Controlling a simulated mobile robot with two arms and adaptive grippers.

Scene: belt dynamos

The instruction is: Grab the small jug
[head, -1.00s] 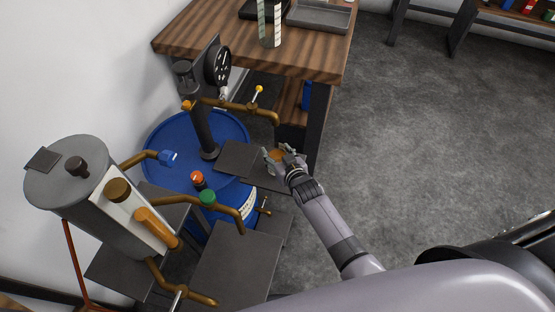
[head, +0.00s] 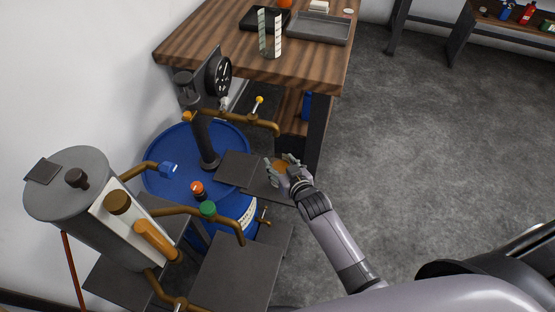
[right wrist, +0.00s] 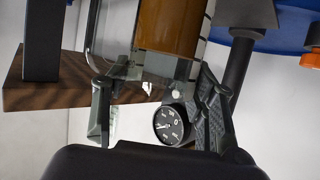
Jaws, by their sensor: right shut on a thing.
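The small jug is clear glass with amber-brown liquid inside. In the head view only a small amber patch of the jug (head: 281,166) shows between the fingers, over a dark plate. In the right wrist view the jug (right wrist: 172,25) fills the top middle, with its glass end between the two fingers. My right gripper (head: 284,168) is shut on the jug; its fingers also show in the right wrist view (right wrist: 158,110). Much of the jug is hidden by the fingers in the head view. My left gripper is not in view.
A blue drum (head: 170,187) and dark plates (head: 237,268) with brass pipes and taps stand left of the gripper. A grey tank (head: 70,190) is at far left. A wooden table (head: 215,30) holds a tray (head: 318,28) and a tall glass (head: 270,32). Floor is clear right.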

